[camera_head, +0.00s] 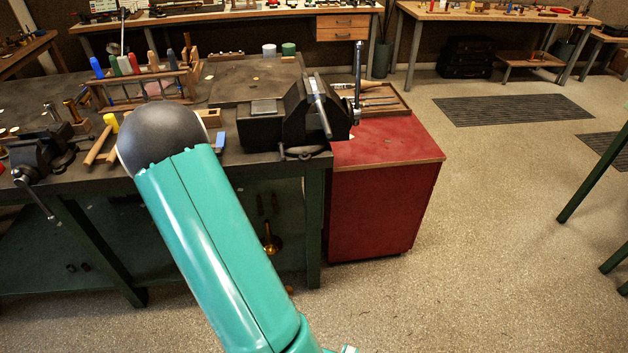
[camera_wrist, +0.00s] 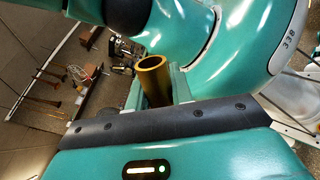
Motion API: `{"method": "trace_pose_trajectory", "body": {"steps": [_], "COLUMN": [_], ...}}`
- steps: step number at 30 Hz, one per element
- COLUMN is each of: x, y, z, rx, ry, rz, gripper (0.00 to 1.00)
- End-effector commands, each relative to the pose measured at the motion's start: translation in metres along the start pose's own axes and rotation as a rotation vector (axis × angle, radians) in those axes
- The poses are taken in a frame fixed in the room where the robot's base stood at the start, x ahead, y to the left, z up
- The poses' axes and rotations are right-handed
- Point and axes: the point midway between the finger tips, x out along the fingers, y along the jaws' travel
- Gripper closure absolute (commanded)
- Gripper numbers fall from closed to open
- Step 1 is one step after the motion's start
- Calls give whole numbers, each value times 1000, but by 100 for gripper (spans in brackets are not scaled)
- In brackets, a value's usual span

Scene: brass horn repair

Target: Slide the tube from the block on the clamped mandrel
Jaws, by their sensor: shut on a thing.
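A short brass tube (camera_wrist: 153,82) with an open round end stands between the fingers of my gripper (camera_wrist: 157,92) in the wrist view. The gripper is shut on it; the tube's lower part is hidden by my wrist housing. In the head view my arm hides the gripper. A small block (camera_head: 82,127) with brass pieces beside it sits on the left of the dark bench. A thin upright steel rod (camera_head: 358,70) stands at the right side of the large black vise (camera_head: 275,125); it may be the mandrel, but I cannot tell how it is held.
A smaller vise (camera_head: 42,150) sits at the bench's left edge. A rack of coloured-handle tools (camera_head: 145,85) stands behind my arm. A red cabinet (camera_head: 385,190) with a wooden tray (camera_head: 380,100) stands right of the bench. The floor farther right is mostly clear.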

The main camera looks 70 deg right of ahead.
Motion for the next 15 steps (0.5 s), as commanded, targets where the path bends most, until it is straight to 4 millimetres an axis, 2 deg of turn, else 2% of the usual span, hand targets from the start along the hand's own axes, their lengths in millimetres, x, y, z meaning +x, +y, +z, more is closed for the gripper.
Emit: {"method": "trace_pose_trajectory", "body": {"steps": [6,11,15], "x": [11,10,2], "y": [81,145,204], "z": [-46,-73,-88], "rx": [228,376,484], "ry": [306,542,750], "rz": [180,266,313], "gripper": [100,100,100]}}
